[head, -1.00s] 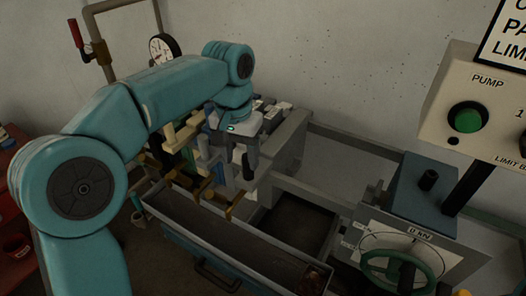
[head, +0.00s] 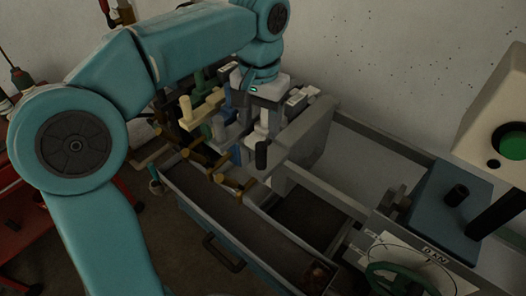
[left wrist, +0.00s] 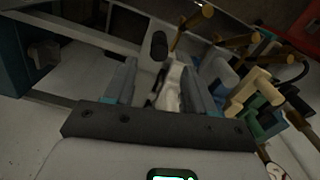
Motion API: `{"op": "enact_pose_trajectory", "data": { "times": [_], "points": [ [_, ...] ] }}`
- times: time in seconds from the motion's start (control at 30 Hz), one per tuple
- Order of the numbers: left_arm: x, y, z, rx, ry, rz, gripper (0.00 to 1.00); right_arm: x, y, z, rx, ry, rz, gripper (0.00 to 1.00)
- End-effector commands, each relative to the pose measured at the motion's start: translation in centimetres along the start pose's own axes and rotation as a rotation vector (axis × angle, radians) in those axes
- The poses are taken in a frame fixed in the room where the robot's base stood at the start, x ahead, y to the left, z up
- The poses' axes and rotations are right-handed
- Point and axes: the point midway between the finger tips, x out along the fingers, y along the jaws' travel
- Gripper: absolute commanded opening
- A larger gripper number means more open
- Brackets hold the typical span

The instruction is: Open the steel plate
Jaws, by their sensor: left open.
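A large upright grey plate (head: 312,132), which looks like the steel plate, stands at the right end of a row of hanging plates in the head view. A black handle grip (head: 262,155) shows at its near side and also in the left wrist view (left wrist: 158,45). My left gripper (head: 246,122) is over the row, left of the grey plate, fingers pointing down. In the left wrist view its open fingers (left wrist: 160,82) stand either side of a white handle piece (left wrist: 170,92). Contact cannot be told. My right gripper is out of view.
Tan (head: 200,110), green, blue and white handled pieces crowd the row beside my gripper. A long trough (head: 225,205) runs below in front. A blue box (head: 445,205) and green handwheel (head: 385,280) stand at right. Open frame space lies right of the grey plate.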

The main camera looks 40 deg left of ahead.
Motion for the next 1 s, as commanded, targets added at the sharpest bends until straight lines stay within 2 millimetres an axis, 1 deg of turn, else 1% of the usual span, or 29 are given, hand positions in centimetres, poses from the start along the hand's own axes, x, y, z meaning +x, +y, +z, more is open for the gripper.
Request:
{"op": "enact_pose_trajectory", "data": {
  "times": [0.03, 0.2, 0.3, 0.4, 0.5, 0.6, 0.83, 0.87, 0.9, 0.97, 1.0],
  "points": [
    [1.4, -0.1, 0.1, 0.000, -0.005, -0.001, 0.55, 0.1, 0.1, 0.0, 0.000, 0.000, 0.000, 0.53],
    [5.2, 0.0, 0.0, 0.000, -0.005, 0.000, 0.55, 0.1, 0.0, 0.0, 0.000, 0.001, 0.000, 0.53],
    [7.1, 0.1, -0.1, 0.001, -0.004, 0.000, 0.55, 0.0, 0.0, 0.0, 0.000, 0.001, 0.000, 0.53],
    [8.5, 0.1, -0.2, 0.001, -0.003, -0.001, 0.55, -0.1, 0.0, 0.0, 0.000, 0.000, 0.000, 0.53],
    [9.3, 0.1, -0.3, 0.002, -0.002, -0.001, 0.55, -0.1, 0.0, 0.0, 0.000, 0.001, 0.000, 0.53],
    [9.7, 0.2, -0.4, 0.003, 0.000, 0.000, 0.55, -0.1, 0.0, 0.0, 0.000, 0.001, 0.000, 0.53],
    [9.8, 0.2, -0.4, 0.003, 0.000, 0.000, 0.55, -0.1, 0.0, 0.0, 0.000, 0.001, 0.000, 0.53],
    [9.8, 0.2, -0.4, 0.003, 0.000, 0.000, 0.48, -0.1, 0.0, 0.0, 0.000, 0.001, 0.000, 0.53],
    [9.8, 0.2, -0.4, 0.003, 0.000, 0.000, 0.35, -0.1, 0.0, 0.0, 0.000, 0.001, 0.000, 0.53],
    [9.8, 0.2, -0.4, 0.003, 0.000, 0.000, 0.16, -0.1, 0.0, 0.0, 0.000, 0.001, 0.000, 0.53],
    [9.8, 0.2, -0.5, 0.003, 0.000, 0.000, 0.03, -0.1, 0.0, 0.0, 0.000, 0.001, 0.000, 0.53]
  ]
}}
